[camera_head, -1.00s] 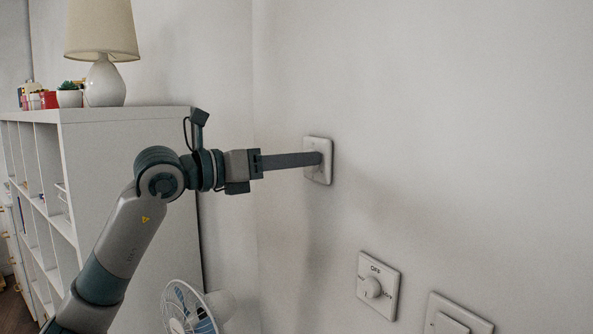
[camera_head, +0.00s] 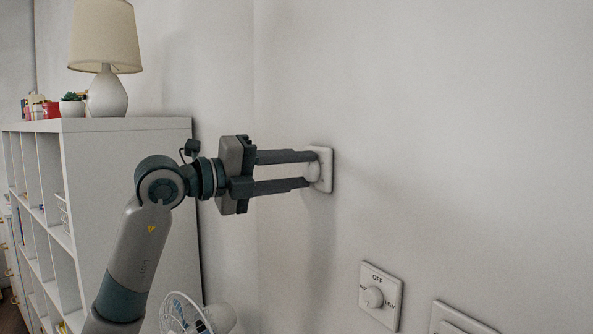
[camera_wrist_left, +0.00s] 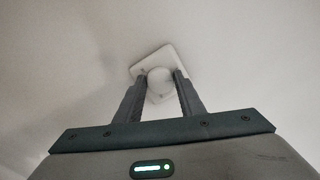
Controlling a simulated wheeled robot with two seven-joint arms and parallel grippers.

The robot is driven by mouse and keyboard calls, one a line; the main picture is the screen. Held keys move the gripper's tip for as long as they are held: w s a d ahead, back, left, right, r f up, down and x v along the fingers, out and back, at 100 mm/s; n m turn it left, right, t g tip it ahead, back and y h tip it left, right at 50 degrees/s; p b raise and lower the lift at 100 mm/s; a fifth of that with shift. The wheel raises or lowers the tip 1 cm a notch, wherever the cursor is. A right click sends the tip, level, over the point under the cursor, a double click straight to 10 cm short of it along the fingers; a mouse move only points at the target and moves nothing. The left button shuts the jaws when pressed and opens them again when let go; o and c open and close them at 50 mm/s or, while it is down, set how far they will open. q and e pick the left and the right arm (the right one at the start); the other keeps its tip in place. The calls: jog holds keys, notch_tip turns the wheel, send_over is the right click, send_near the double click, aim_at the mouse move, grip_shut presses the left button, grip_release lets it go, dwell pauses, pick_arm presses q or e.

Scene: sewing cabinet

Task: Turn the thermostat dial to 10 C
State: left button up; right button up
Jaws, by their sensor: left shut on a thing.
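The thermostat is a white square plate (camera_head: 326,170) on the wall, right of the shelf unit, with a round white dial (camera_head: 311,171) at its middle. My left gripper (camera_head: 309,170) reaches it from the left, with one finger above the dial and one below, shut on it. In the left wrist view the dial (camera_wrist_left: 160,82) sits between the two fingertips (camera_wrist_left: 161,78), and the plate (camera_wrist_left: 151,62) shows tilted behind it. The fingers hide part of the plate, and I cannot read any scale or pointer. My right gripper is not in view.
A second white dial plate (camera_head: 380,296) marked OFF is on the wall lower right, with a switch plate (camera_head: 462,318) beside it. A white shelf unit (camera_head: 125,180) with a lamp (camera_head: 106,60) stands left. A fan (camera_head: 190,314) is below my arm.

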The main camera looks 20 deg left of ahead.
pick_arm(q)
jog(key=n, duration=0.2)
jog(key=shift+n, duration=0.3)
jog(key=shift+n+p, duration=0.4)
jog(key=shift+n, duration=0.6)
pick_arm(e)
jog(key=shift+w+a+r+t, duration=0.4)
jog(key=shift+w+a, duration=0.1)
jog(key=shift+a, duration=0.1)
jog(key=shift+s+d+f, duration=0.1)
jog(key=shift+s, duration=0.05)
pick_arm(q)
jog(key=o, duration=1)
jog(key=shift+f, duration=0.1)
jog(key=shift+a, duration=0.15)
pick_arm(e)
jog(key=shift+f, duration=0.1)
